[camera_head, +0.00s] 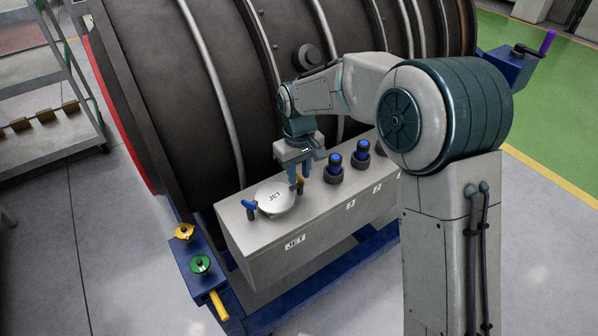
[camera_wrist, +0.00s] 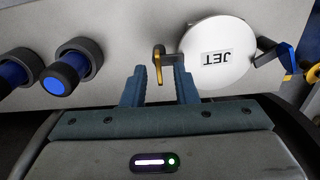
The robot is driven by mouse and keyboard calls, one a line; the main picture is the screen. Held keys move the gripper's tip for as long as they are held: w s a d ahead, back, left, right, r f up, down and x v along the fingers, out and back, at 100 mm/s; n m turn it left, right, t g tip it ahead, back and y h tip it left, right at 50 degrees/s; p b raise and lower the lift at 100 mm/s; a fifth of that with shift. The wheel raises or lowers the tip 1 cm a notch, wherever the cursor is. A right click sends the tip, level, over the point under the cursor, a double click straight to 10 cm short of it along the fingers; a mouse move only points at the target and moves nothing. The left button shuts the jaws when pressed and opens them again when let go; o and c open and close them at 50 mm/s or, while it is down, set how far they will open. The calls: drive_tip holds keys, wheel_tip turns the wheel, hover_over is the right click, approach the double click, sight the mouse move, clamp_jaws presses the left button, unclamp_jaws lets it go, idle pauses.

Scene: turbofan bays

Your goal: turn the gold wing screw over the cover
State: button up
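The round white cover (camera_head: 275,197), marked JET, lies on top of the grey box. It also shows in the wrist view (camera_wrist: 217,70). The gold wing screw (camera_wrist: 159,62) sits at the cover's edge, on the left in the wrist view. In the head view the screw (camera_head: 300,182) is partly hidden by my gripper (camera_head: 297,183). In the wrist view my gripper (camera_wrist: 160,78) is open, with one finger on each side of the screw. A gap shows beside the left finger; the right finger is close to the cover's edge, and I cannot tell whether it touches.
A blue-handled lever (camera_head: 249,206) is at the cover's other side. Blue-capped knobs (camera_head: 335,161) stand along the grey box (camera_head: 262,252). The large dark engine casing (camera_head: 200,90) rises behind. Yellow (camera_head: 184,231) and green (camera_head: 200,264) knobs sit on the blue frame.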

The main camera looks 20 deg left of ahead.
sight(299, 176)
wheel_tip(299, 176, up, 14)
drive_tip(key=shift+f, duration=0.2)
idle(0.5)
